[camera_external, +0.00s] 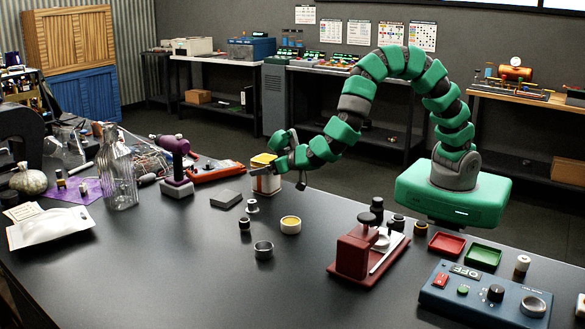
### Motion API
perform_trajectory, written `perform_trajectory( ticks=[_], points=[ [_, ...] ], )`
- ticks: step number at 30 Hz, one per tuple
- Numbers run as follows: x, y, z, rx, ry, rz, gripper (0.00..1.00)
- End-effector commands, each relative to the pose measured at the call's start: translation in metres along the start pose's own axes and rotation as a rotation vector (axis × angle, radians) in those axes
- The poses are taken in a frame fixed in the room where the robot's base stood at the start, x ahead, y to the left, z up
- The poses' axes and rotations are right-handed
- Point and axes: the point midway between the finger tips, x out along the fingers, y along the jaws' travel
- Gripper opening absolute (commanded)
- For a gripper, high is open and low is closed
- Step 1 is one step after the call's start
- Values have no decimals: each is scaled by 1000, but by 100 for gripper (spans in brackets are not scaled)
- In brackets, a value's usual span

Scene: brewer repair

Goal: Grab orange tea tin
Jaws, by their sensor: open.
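The orange tea tin (264,184) appears to be the small box with an orange-yellow top and a pale band, standing on the dark table (180,260) near its far edge. My gripper (268,157) is open at the tin, coming in from the right. One finger shows at the tin's upper right and the other crosses its near side. The jaws look to be around or right beside the tin; I cannot tell whether they touch it. Part of the tin is hidden by the finger.
A grey block (226,199), a small white spool (252,206) and a yellow-filled cup (290,225) stand in front of the tin. A red press (362,250) stands nearer, right.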

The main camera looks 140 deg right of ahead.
Motion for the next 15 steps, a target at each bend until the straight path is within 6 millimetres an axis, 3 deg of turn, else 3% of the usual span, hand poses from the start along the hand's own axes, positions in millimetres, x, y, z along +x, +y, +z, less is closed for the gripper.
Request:
perform_trajectory(
  ticks=[3, 10, 11, 15],
  points=[
    [12, 1, 1, -1, -1, 3, 100],
    [14, 1, 0, 0, 0, 1, 100],
    [14, 1, 0, 0, 0, 1, 97],
    [13, 1, 0, 0, 0, 1, 58]
  ],
)
